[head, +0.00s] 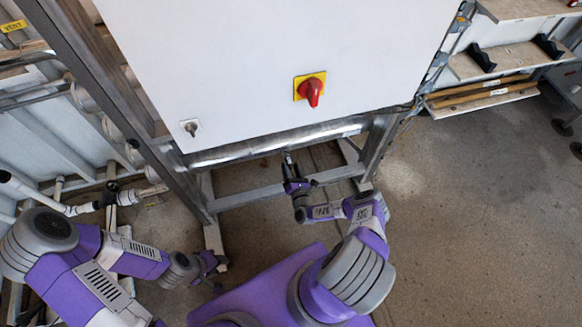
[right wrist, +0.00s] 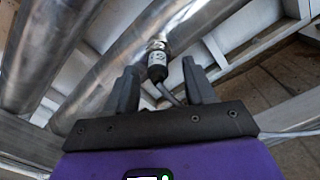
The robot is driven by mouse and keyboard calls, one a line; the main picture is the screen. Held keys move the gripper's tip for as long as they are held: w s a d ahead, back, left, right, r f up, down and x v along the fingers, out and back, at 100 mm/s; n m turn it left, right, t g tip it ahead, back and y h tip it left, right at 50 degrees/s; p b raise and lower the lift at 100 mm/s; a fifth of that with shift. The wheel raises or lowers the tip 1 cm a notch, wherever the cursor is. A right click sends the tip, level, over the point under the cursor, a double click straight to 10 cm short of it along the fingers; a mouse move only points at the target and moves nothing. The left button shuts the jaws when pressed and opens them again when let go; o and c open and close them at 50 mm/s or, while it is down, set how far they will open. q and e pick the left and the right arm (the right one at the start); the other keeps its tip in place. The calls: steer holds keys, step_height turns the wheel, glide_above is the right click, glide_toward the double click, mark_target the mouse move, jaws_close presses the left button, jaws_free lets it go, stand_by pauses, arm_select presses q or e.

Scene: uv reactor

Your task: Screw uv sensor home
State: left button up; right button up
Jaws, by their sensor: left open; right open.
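The uv sensor (right wrist: 157,68) is a small black cylinder with a light label and a grey cable, seen in the right wrist view. Its upper end meets a metal fitting (right wrist: 156,45) on the shiny steel reactor tube (right wrist: 125,62). My right gripper (right wrist: 160,66) is open, with one finger on each side of the sensor and gaps showing between. In the head view my right gripper (head: 288,160) is under the tube's front edge, and the sensor is hard to make out there. My left gripper (head: 217,272) is open and empty, low at the left, away from the tube.
A white cabinet (head: 270,60) with a red rotary switch (head: 311,90) hangs above the tube. Metal frame legs (head: 378,145) stand on both sides. White pipes (head: 60,200) are at the left. The concrete floor (head: 480,220) at right is clear.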

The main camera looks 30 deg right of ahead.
mark_target(290, 166)
steer(key=p+v, duration=0.1)
steer(key=v, duration=0.4)
steer(key=shift+s, duration=0.35)
steer(key=shift+s+a, duration=0.1)
steer(key=shift+s, duration=0.2)
steer(key=shift+c, duration=0.9)
steer(key=shift+s+n, duration=0.2)
steer(key=shift+n, duration=0.1)
steer(key=shift+c, duration=0.2)
steer(key=w+m, duration=0.1)
steer(key=m, duration=0.9)
steer(key=w+m+b, duration=0.1)
steer(key=m, duration=0.9)
steer(key=w+m, duration=0.1)
steer(key=m, duration=0.9)
steer(key=shift+d+b, duration=0.25)
steer(key=shift+b, duration=0.05)
steer(key=shift+x, duration=3.05)
